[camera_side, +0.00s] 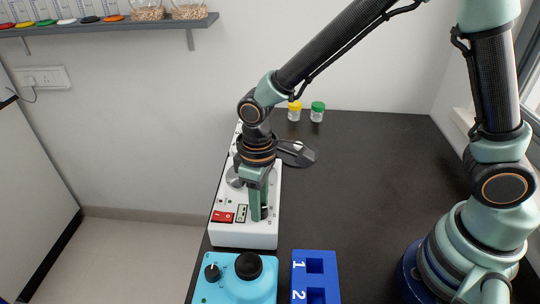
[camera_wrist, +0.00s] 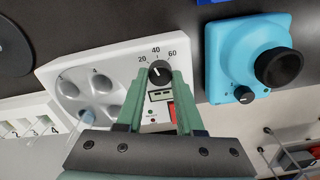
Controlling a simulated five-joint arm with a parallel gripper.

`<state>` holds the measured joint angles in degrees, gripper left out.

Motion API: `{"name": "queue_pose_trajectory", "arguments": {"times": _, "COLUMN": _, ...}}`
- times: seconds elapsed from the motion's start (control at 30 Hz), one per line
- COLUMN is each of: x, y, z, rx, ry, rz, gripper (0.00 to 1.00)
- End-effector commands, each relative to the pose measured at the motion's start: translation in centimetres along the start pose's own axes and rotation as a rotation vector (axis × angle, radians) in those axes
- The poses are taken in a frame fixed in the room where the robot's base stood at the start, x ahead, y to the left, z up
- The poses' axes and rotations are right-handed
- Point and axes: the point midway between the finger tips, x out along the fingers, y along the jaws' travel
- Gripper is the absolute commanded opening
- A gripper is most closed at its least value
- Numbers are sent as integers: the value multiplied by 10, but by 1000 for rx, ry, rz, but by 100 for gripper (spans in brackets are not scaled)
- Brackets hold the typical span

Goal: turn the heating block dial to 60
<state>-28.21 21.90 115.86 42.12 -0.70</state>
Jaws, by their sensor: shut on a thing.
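The white heating block (camera_side: 240,233) stands at the left edge of the dark bench, with a red switch and a small display on its front panel. Its black dial (camera_wrist: 159,71) shows in the wrist view below the marks 20, 40 and 60. A small light line on the dial appears to point up, slightly left, near 40; the exact setting is hard to read. My gripper (camera_side: 258,214) points down at the panel, and its green fingers (camera_wrist: 163,80) are shut on the dial, one on each side. In the side view the fingers mostly hide the dial.
A light-blue device with a black top (camera_side: 248,266) and knob stands close in front of the block. A blue numbered rack (camera_side: 315,257) is beside it. Yellow-capped (camera_side: 294,111) and green-capped (camera_side: 317,112) jars stand at the back. The bench's middle is clear.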

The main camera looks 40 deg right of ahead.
Motion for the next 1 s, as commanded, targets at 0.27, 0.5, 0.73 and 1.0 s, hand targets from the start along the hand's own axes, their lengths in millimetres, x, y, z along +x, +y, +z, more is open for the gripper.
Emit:
{"name": "queue_pose_trajectory", "arguments": {"times": 0.27, "x": 0, "y": -3, "z": 1, "rx": 255, "ry": -20, "rz": 3, "gripper": 0}}
{"name": "queue_pose_trajectory", "arguments": {"times": 0.5, "x": 1, "y": -3, "z": 1, "rx": 482, "ry": -32, "rz": 8, "gripper": 0}}
{"name": "queue_pose_trajectory", "arguments": {"times": 0.73, "x": 1, "y": -2, "z": 1, "rx": 698, "ry": -38, "rz": 14, "gripper": 0}}
{"name": "queue_pose_trajectory", "arguments": {"times": 1.0, "x": 1, "y": -2, "z": 1, "rx": 913, "ry": -43, "rz": 21, "gripper": 0}}
